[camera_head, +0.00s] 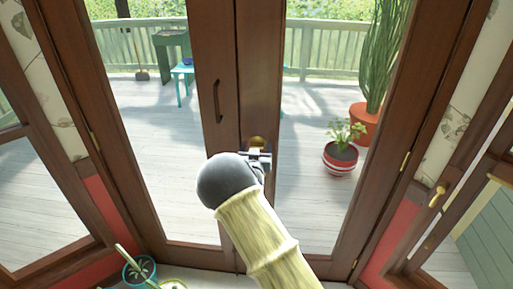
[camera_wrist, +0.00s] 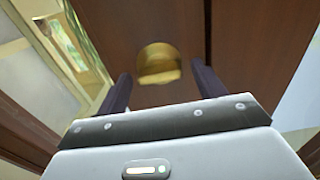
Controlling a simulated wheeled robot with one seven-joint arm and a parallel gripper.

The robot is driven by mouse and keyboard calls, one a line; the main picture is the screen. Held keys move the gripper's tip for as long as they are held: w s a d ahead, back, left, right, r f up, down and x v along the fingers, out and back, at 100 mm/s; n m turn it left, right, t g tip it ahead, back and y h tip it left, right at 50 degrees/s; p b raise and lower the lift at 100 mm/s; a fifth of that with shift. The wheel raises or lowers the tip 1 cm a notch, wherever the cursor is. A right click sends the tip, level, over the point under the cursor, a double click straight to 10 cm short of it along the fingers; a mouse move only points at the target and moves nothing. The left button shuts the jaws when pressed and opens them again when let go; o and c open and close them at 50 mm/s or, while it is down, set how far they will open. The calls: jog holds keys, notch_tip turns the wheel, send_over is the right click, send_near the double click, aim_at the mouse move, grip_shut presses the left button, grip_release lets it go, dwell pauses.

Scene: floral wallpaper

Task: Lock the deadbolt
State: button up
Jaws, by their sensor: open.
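The deadbolt is a round brass knob on the brown door stile. In the head view only its upper part (camera_head: 257,141) shows above my gripper (camera_head: 262,157). In the wrist view the brass deadbolt (camera_wrist: 157,64) lies ahead, between the two dark fingers of my gripper (camera_wrist: 160,88). The fingers are open, with a gap on each side of the brass. I cannot tell how far the fingertips reach past it. The brown double doors (camera_head: 215,60) look closed, with glass panes on both sides.
A dark pull handle (camera_head: 217,101) is on the left door leaf, left of my gripper. A brass handle (camera_head: 439,195) is on the window frame at right. A striped pot (camera_head: 340,160) stands outside, behind the glass.

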jog(key=c, duration=1)
jog(key=shift+f+m+b, duration=0.1)
jog(key=shift+m+b, duration=0.2)
jog(key=shift+b, duration=0.25)
jog(key=shift+o, duration=0.2)
jog(key=m+b, duration=0.1)
jog(key=b, duration=0.1)
jog(key=m+b, duration=0.1)
jog(key=b, duration=0.2)
jog(key=shift+d+f+m, duration=0.1)
jog(key=shift+f+m, duration=0.1)
jog(key=shift+m, duration=0.2)
jog(key=m+b, duration=1.4)
jog(key=b, duration=0.6)
jog(key=shift+d+m+b, duration=0.15)
jog(key=shift+m+b, duration=0.15)
jog(key=shift+b, duration=0.1)
